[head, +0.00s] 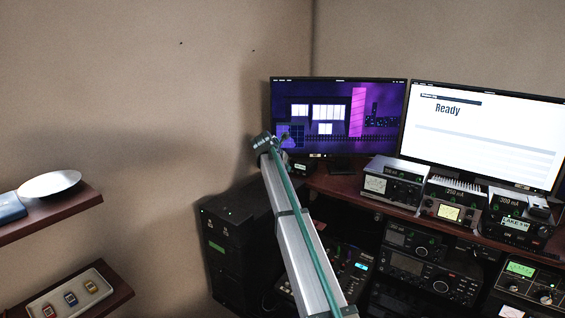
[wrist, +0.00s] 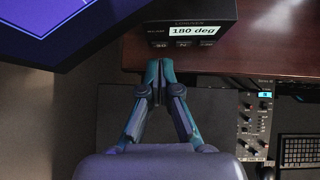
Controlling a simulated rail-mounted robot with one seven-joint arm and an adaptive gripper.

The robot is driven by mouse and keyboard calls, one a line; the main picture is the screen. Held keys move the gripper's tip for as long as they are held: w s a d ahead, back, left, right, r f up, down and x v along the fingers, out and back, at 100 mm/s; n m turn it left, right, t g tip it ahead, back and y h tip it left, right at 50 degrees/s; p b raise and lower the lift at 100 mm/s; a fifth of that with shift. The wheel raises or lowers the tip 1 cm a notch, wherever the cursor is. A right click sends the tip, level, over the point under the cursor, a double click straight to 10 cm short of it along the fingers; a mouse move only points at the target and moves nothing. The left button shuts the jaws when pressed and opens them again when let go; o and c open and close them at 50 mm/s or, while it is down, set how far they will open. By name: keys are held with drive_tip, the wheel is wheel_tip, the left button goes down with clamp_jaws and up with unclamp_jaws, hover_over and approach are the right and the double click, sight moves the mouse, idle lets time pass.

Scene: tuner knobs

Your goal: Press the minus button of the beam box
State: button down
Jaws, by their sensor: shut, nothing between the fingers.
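The beam box (wrist: 190,12) is a black box at the top of the wrist view, with a white display reading "180 deg" (wrist: 194,30). In the head view, the box (head: 303,166) shows partly behind my arm, beside the purple monitor.
The purple monitor (head: 338,120) stands close by and fills the wrist view's upper left. The wooden desk (wrist: 262,40) spreads right of the box. Several radio units (head: 393,184) stand right on the desk. A mixer panel (wrist: 254,125) and keyboard (wrist: 299,151) lie lower right.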

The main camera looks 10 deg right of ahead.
sight(292, 170)
drive_tip(key=shift+p+x, duration=0.3)
drive_tip(key=shift+x, duration=1.3)
drive_tip(key=shift+w+d+r, duration=0.1)
drive_tip(key=shift+w+d, duration=0.3)
drive_tip(key=shift+w, duration=0.2)
drive_tip(key=shift+s+a+r+p, duration=0.15)
drive_tip(key=shift+s+r+p, duration=0.2)
drive_tip(key=shift+r+p, duration=0.2)
drive_tip(key=p+v, duration=0.4)
drive_tip(key=v, duration=0.4)
drive_tip(key=shift+s+a+r, duration=0.15)
drive_tip(key=shift+s+a, duration=0.1)
drive_tip(key=shift+a, duration=0.05)
